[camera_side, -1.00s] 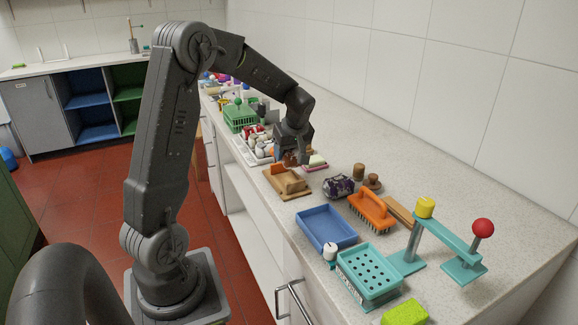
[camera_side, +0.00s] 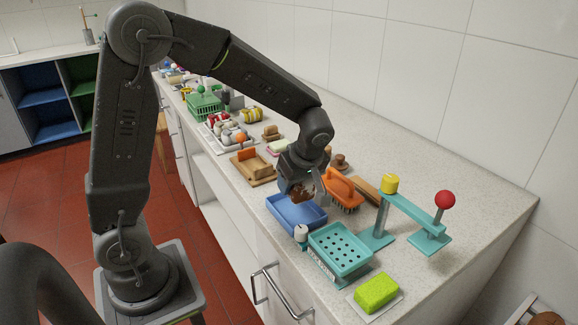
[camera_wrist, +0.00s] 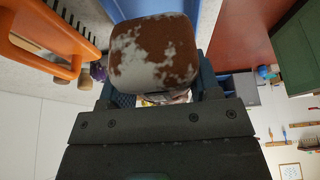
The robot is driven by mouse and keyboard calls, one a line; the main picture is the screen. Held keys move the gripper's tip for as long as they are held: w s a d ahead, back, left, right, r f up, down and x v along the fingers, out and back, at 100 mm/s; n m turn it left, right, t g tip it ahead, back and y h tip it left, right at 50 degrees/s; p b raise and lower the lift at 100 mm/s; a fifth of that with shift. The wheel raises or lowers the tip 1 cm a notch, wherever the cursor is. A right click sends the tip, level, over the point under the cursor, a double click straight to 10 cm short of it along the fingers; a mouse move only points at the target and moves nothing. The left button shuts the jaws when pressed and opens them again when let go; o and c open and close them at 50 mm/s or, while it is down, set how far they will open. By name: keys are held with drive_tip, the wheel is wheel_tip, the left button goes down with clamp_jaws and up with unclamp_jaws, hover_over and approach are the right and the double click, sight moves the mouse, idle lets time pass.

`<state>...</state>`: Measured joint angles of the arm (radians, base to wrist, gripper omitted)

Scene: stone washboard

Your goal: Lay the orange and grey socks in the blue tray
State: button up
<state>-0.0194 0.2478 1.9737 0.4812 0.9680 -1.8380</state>
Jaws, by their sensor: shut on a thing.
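The orange and grey socks (camera_side: 299,195) are a rounded rust-orange bundle with pale grey patches. My gripper (camera_side: 302,183) is shut on them. It holds them over the back part of the blue tray (camera_side: 287,214), and I cannot tell the exact gap beneath them. The blue tray is a shallow open box at the counter's front edge, and its visible floor is bare. In the wrist view the socks (camera_wrist: 155,52) sit between the jaws (camera_wrist: 165,92), with part of the blue tray (camera_wrist: 125,8) behind them.
An orange brush (camera_side: 343,188) stands close right of my gripper. A teal perforated basket (camera_side: 340,246) and a small white cylinder (camera_side: 301,234) are beside the tray's near side. A teal stand (camera_side: 412,210) is to the right. A wooden holder (camera_side: 253,172) lies to the left.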

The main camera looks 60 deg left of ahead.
drive_tip(key=shift+f, duration=2.85)
drive_tip(key=o, duration=1.1)
drive_tip(key=v, duration=1.3)
drive_tip(key=s+d+r+m+t+h, duration=0.1)
drive_tip(key=s+m+t, duration=0.1)
drive_tip(key=s+m, duration=0.3)
drive_tip(key=s+d+r+m+t+h, duration=0.1)
drive_tip(key=s+r+m+h, duration=0.1)
drive_tip(key=s+m, duration=0.3)
drive_tip(key=s+d+r+m+t+h, duration=0.1)
drive_tip(key=s+r+m+t, duration=0.1)
drive_tip(key=s+m, duration=0.4)
drive_tip(key=shift+s+r+m+t, duration=0.15)
drive_tip(key=shift+m+t, duration=0.15)
drive_tip(key=shift+m, duration=0.7)
